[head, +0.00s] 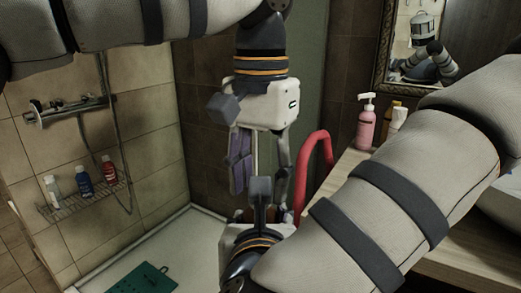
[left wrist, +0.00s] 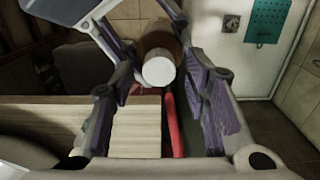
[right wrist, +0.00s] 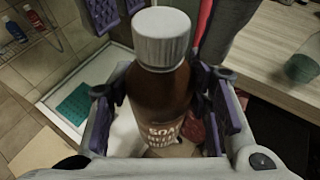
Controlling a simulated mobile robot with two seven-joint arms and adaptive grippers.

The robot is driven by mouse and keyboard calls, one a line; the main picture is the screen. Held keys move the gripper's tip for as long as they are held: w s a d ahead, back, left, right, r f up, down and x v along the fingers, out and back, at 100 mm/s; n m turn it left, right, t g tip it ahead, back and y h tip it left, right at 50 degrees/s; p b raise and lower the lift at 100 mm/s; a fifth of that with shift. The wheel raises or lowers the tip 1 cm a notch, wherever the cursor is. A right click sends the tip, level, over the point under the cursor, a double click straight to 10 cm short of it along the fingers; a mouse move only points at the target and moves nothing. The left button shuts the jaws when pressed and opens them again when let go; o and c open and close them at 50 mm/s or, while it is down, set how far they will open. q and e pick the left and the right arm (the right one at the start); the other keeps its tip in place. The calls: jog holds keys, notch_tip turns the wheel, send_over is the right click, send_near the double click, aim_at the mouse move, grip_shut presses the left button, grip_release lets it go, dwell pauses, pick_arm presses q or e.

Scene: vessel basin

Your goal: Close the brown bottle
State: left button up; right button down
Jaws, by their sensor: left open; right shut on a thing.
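The brown bottle (right wrist: 160,100) stands in my right gripper (right wrist: 165,110), which is shut around its body in the right wrist view. A white ribbed cap (right wrist: 162,38) sits on the bottle's top; how tightly it is seated I cannot tell. My left gripper (head: 262,180) hangs fingers down over the right one in the head view, open and holding nothing. In the left wrist view the white cap (left wrist: 158,68) and the brown bottle (left wrist: 160,40) show between the left fingers, apart from them. In the head view the bottle is mostly hidden behind my right gripper.
A wooden counter (head: 345,170) with a pink pump bottle (head: 366,122) and other bottles is at the right. A red curved rail (head: 312,160) rises beside the grippers. A wire rack (head: 85,203) with several bottles hangs on the left wall. A green mat (head: 143,280) lies on the shower floor.

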pick_arm(q)
jog(key=shift+f, duration=0.45)
jog(key=shift+c, duration=0.4)
grip_shut()
jog(key=m, duration=0.3)
jog(key=shift+o, duration=1)
grip_release()
jog(key=shift+r, duration=0.15)
notch_tip(320, 180, up, 12)
